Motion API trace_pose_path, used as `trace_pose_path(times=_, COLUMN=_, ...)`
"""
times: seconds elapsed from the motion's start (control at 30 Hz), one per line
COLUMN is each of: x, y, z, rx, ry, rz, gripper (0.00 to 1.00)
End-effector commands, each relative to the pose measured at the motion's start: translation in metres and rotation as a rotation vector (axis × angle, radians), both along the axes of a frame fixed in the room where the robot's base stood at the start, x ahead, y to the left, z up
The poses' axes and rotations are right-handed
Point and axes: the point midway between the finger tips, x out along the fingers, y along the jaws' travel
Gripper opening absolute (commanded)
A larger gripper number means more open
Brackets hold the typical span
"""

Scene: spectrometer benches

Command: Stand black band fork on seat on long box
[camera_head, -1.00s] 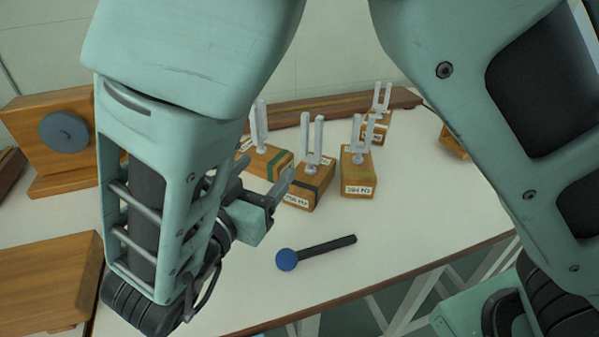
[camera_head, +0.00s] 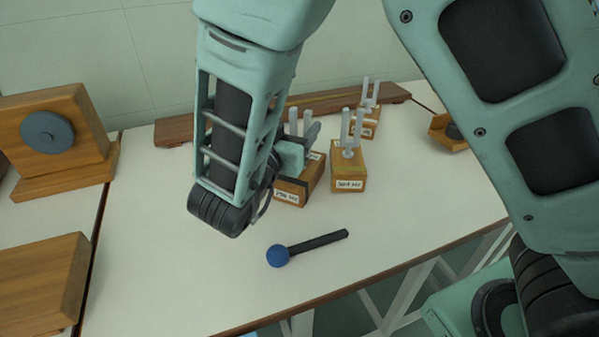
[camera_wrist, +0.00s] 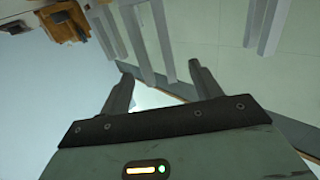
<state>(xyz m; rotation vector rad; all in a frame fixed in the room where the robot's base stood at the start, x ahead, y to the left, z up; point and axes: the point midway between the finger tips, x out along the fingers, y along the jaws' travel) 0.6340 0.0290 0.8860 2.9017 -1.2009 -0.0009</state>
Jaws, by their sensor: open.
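The black band fork (camera_head: 312,177) is a grey two-pronged fork upright on a wooden block with a dark band and a white label. It stands on the bench, partly hidden by my arm. My gripper (camera_head: 309,137) is open beside its prongs in the head view; I cannot tell whether it touches them. In the wrist view my two fingers (camera_wrist: 160,73) are apart, with pale upright bars beyond that I cannot identify for sure. The long box (camera_head: 332,103) is a low dark-wood bar at the back of the bench. I cannot make out its seat.
A fork labelled 384 Hz (camera_head: 348,172) stands close to the right, with another fork (camera_head: 369,122) behind. A blue-headed mallet (camera_head: 278,255) lies in front. Wooden pieces (camera_head: 60,135) stand at the left. The bench front (camera_head: 180,280) is clear.

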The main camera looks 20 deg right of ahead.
Motion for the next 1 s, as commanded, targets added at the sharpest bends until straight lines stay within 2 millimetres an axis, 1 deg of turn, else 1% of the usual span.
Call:
trace_pose_path(times=0.03, x=0.005, y=-0.008, z=-0.002, rx=-0.001, ry=-0.001, rz=-0.005, gripper=0.64)
trace_pose_path(times=0.2, x=0.019, y=-0.022, z=-0.002, rx=0.001, ry=-0.002, rz=-0.002, gripper=0.64)
trace_pose_path(times=0.3, x=0.022, y=-0.025, z=-0.002, rx=0.001, ry=-0.001, rz=-0.001, gripper=0.64)
trace_pose_path(times=0.5, x=0.023, y=-0.025, z=-0.001, rx=0.001, ry=-0.001, rz=0.000, gripper=0.64)
trace_pose_path(times=0.57, x=0.023, y=-0.025, z=-0.001, rx=0.001, ry=-0.001, rz=0.000, gripper=0.47)
trace_pose_path(times=0.6, x=0.023, y=-0.025, z=-0.001, rx=0.001, ry=-0.001, rz=0.000, gripper=0.36)
trace_pose_path(times=0.67, x=0.023, y=-0.025, z=-0.001, rx=0.001, ry=-0.001, rz=0.000, gripper=0.19)
trace_pose_path(times=0.7, x=0.023, y=-0.025, z=-0.001, rx=0.001, ry=-0.001, rz=0.000, gripper=0.08)
trace_pose_path(times=0.73, x=0.023, y=-0.025, z=-0.001, rx=0.001, ry=-0.001, rz=0.000, gripper=0.00)
trace_pose_path(times=1.0, x=0.023, y=-0.025, z=0.000, rx=0.001, ry=-0.002, rz=-0.001, gripper=0.00)
